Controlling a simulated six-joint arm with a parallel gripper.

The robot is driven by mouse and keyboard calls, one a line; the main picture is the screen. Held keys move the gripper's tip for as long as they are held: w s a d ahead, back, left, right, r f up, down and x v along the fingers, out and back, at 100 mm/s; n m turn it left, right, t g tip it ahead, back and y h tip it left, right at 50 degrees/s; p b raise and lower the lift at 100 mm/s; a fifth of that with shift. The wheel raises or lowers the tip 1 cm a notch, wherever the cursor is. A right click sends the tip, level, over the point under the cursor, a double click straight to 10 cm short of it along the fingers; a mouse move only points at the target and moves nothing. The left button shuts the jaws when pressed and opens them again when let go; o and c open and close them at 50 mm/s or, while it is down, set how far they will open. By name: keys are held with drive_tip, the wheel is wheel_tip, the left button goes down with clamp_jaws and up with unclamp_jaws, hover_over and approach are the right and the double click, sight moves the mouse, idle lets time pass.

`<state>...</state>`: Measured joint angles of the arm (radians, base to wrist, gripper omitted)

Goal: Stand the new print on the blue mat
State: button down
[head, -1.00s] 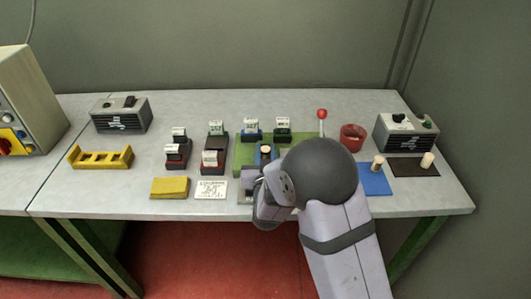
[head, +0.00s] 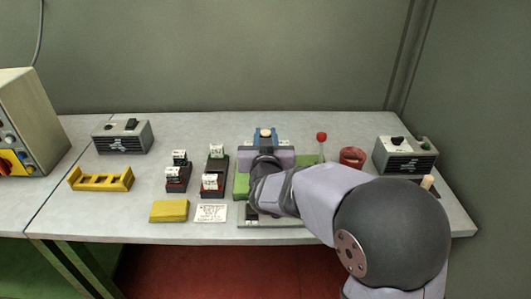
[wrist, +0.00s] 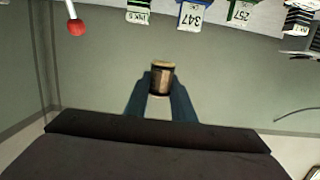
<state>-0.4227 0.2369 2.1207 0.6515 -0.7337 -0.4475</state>
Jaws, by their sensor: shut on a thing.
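My gripper (head: 265,138) is at the back middle of the bench, its blue fingers pointing away from me. The top of this stopper (head: 265,132) shows between the fingers in the head view. Nothing touches its free end. The blue mat is hidden behind my arm now. Another pale stopper (head: 427,181) shows its top at the right, beyond my arm.
A red-knobbed lever (head: 321,138) and red cup (head: 352,157) stand right of my gripper. Left are stamp blocks (head: 212,184), a yellow rack (head: 100,179) and a grey box (head: 122,137). Another grey box (head: 405,155) stands right.

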sight(266, 132)
drive_tip(key=shift+r, duration=2.05)
drive_tip(key=s+d+f+m+g+h+b, duration=0.1)
drive_tip(key=d+f+m+h+b, duration=0.35)
drive_tip(key=d, duration=0.75)
drive_tip(key=s+d+f+m+g+h+b, duration=0.1)
drive_tip(key=d+f+h+b, duration=0.2)
drive_tip(key=d+f+b, duration=0.65)
drive_tip(key=s+d+r+m+g+h+p, duration=0.35)
drive_tip(key=s+d, duration=0.25)
drive_tip(key=d, duration=0.3)
drive_tip(key=shift+t, duration=0.35)
drive_tip(key=shift+w+d+f+b, duration=0.1)
drive_tip(key=shift+f+b, duration=0.8)
drive_tip(key=shift+f, duration=1.8)
drive_tip(key=shift+w+f+b, duration=0.1)
drive_tip(key=shift+f+b, duration=0.8)
drive_tip(key=shift+f, duration=1.75)
drive_tip(key=shift+f, duration=0.1)
